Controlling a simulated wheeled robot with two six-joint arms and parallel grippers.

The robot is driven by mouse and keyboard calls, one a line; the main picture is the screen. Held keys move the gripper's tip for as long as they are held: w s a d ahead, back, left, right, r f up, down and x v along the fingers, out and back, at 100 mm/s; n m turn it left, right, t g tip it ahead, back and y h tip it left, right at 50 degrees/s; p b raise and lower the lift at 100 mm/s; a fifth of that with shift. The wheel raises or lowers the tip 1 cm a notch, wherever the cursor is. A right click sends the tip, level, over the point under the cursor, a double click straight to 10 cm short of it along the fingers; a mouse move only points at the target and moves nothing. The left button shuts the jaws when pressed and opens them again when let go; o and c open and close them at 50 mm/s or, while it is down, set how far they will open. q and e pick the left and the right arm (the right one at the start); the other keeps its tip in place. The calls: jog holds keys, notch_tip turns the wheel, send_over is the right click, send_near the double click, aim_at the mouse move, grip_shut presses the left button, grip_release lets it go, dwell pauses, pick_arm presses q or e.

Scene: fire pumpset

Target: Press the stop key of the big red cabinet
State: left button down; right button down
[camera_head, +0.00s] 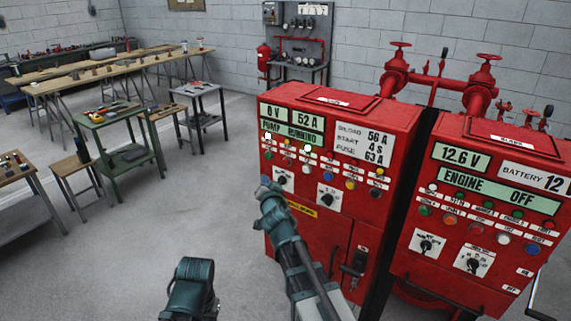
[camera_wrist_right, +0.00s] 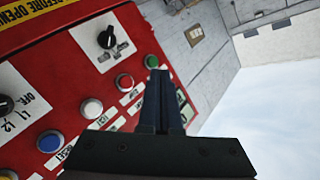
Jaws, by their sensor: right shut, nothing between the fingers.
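The red cabinet (camera_head: 310,235) in the middle of the head view has displays reading 0 V, 52 A and "PUMP RUNNING". My right gripper (camera_head: 268,190) is at the left edge of its panel, shut and empty. In the right wrist view the shut fingers (camera_wrist_right: 161,78) point at the panel's edge, beside a green button (camera_wrist_right: 151,62) and a red button (camera_wrist_right: 124,82). A white button (camera_wrist_right: 91,108) and a blue button (camera_wrist_right: 50,141) follow in the row. I cannot read which label says stop, nor tell whether the fingertips touch the panel. My left gripper is out of view.
A second red cabinet (camera_head: 480,215), showing "ENGINE OFF", stands close at the right. Red pipes with valve wheels (camera_head: 484,57) rise behind. A green trolley (camera_head: 118,140) and workbenches are at the left. The floor between is clear.

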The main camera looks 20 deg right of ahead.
jog(key=w+d, duration=0.5)
jog(key=d, duration=0.1)
jog(key=shift+d, duration=0.35)
jog(key=shift+w+d, duration=0.15)
jog(key=shift+w, duration=0.1)
dwell(1.9)
jog(key=shift+w+d, duration=0.15)
jog(key=shift+d, duration=0.05)
jog(key=shift+w+d, duration=0.25)
jog(key=shift+d, duration=0.05)
dwell(0.7)
jog(key=shift+s+a, duration=0.55)
jog(key=shift+a, duration=0.1)
dwell(0.4)
jog(key=shift+s+a, duration=0.8)
jog(key=shift+a, duration=0.2)
jog(key=shift+s+a, duration=0.75)
jog(key=shift+a, duration=0.25)
